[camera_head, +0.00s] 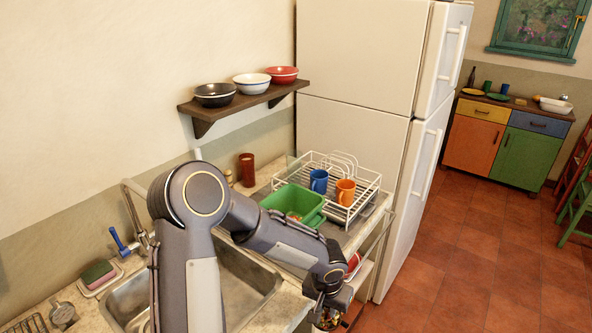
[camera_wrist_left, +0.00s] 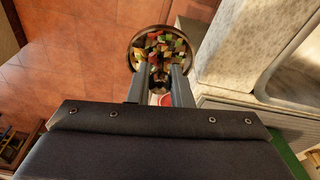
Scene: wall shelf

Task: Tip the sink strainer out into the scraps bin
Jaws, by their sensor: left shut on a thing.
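The sink strainer (camera_wrist_left: 134,51) is a round dark-rimmed bowl full of red, yellow, green and white scraps. My left gripper (camera_wrist_left: 161,76) is shut on its near edge in the left wrist view. In the head view the strainer (camera_head: 327,322) shows at the bottom edge, partly cut off, below my left gripper (camera_head: 327,298). It is held beyond the counter's front edge, over the floor. A green tub (camera_head: 296,200) stands on the counter in front of the dish rack, with a few coloured bits in it; it looks like the scraps bin. My right gripper is not in view.
My left arm crosses over the metal sink (camera_head: 247,287). A white dish rack (camera_head: 350,215) holds a blue mug (camera_head: 319,181) and an orange mug (camera_head: 345,191) behind the tub. A brown cup (camera_head: 247,169) stands by the wall. A shelf (camera_head: 245,101) with bowls hangs above.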

